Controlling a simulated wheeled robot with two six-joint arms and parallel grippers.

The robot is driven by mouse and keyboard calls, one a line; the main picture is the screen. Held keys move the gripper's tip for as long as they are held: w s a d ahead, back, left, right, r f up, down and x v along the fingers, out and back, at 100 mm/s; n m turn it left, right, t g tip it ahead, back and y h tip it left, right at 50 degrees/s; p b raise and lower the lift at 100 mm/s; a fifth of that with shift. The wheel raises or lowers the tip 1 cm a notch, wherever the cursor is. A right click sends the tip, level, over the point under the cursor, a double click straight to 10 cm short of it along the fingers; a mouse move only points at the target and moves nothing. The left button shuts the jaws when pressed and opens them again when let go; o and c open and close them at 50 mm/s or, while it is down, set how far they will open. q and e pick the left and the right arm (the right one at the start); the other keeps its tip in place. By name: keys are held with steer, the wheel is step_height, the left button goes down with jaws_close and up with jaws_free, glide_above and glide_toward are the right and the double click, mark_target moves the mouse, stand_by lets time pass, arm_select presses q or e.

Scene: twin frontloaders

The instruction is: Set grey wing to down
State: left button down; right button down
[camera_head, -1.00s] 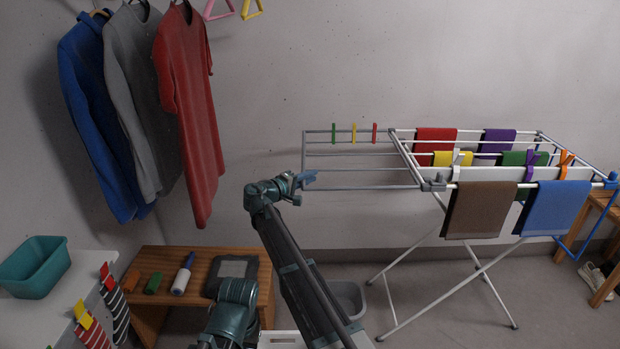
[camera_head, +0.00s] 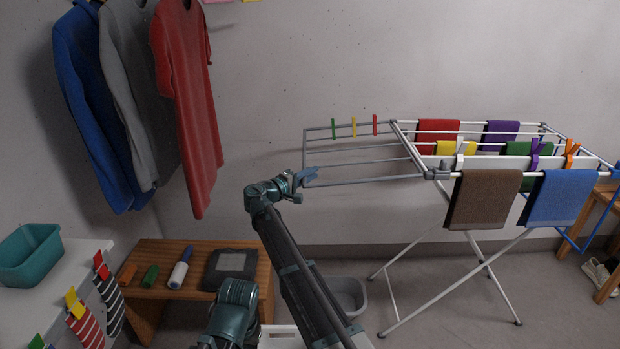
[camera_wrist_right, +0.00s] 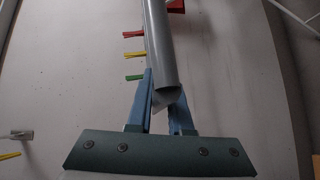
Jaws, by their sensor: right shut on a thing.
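The grey wing (camera_head: 365,181) is a wire frame at the left end of the drying rack (camera_head: 520,146). It sticks out to the left, sloping slightly down towards its outer end. My right gripper (camera_head: 311,175) is at the wing's near outer corner. In the right wrist view, the blue fingers (camera_wrist_right: 164,97) are shut on the grey tube (camera_wrist_right: 160,45) of the wing, which runs up between them. My left gripper is not in view.
Green, yellow and red pegs (camera_head: 354,127) sit on the wing's far bar. Cloths hang on the rack, including a brown one (camera_head: 483,200). A grey bin (camera_head: 348,296) stands on the floor below. Shirts (camera_head: 187,110) hang at left above a wooden bench (camera_head: 200,258).

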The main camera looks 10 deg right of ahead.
steer(key=s+d+f+n+t+h+b, duration=0.1)
steer(key=d+f+n+t+h+b, duration=0.3)
steer(key=f+b, duration=0.8)
steer(key=s+d+f+n+g+y+b, duration=0.15)
steer(key=d+f+b, duration=0.5)
steer(key=b, duration=0.85)
steer(key=s+d+f+b, duration=0.2)
steer(key=d+f+b, duration=0.3)
steer(key=d, duration=0.5)
steer(key=s+d+f+b, duration=0.1)
steer(key=d+f+b, duration=0.4)
steer(key=d, duration=0.6)
steer(key=shift+s+f+t+h, duration=0.35)
steer(key=shift+s+f+t, duration=0.1)
steer(key=shift+f, duration=0.4)
